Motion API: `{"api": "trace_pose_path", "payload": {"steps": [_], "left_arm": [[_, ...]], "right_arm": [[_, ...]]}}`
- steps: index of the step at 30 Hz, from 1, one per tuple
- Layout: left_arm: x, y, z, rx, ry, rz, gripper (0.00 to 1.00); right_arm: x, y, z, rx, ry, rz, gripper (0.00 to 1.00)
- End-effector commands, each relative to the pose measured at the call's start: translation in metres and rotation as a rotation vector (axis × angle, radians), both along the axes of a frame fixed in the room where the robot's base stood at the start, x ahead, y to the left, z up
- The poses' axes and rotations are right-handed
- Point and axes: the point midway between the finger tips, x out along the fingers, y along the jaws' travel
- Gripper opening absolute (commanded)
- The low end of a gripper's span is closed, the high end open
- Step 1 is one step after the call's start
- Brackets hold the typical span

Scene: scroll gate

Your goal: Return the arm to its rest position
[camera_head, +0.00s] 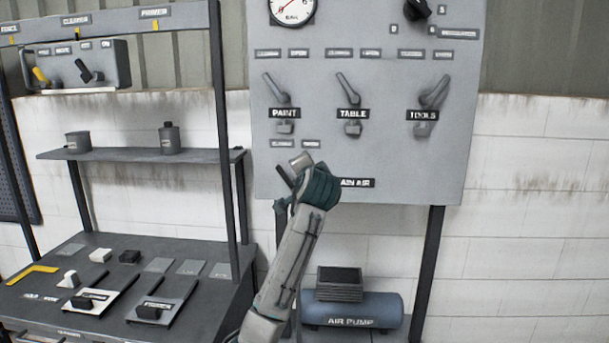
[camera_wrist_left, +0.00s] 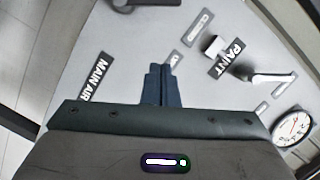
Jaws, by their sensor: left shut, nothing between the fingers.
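My left arm (camera_head: 290,262) rises from the bottom middle of the head view. Its gripper (camera_head: 286,172) is in front of the lower left part of the grey control panel (camera_head: 400,165). In the left wrist view the gripper's two fingers (camera_wrist_left: 162,84) are together and empty, with the panel face beyond them. I cannot tell the exact gap to the panel. The arm's wrist hides part of the MAIN AIR label (camera_head: 358,183). My right gripper is not in view.
Three levers marked PAINT (camera_head: 284,113), TABLE (camera_head: 352,113) and TOOLS (camera_head: 423,115) stick out of the panel, below a gauge (camera_head: 292,8). An air pump (camera_head: 352,310) stands underneath. A workbench (camera_head: 210,262) with several small parts and a shelf (camera_head: 140,155) are at left.

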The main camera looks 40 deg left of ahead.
Motion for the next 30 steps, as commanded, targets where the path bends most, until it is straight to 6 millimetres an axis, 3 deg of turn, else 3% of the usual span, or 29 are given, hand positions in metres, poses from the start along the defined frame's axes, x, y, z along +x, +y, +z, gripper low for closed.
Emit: {"api": "trace_pose_path", "payload": {"steps": [6,15,19,23,27,30], "left_arm": [[0.000,0.000,0.000,0.000,0.001,0.001,0.00],[0.000,0.000,0.000,0.000,0.002,0.000,0.00],[0.009,-0.001,-0.021,-0.010,0.025,-0.012,0.00],[0.033,-0.004,-0.086,-0.043,0.091,-0.051,0.00],[0.054,-0.012,-0.191,-0.108,0.184,-0.105,0.00],[0.059,-0.019,-0.267,-0.163,0.244,-0.137,0.00]], "right_arm": [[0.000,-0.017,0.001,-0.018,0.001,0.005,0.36],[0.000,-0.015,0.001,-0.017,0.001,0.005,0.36],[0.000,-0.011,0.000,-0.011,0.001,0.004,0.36],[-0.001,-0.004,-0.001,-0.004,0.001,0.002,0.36],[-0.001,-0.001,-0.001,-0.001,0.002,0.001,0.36],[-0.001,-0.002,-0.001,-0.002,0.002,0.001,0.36]]}}
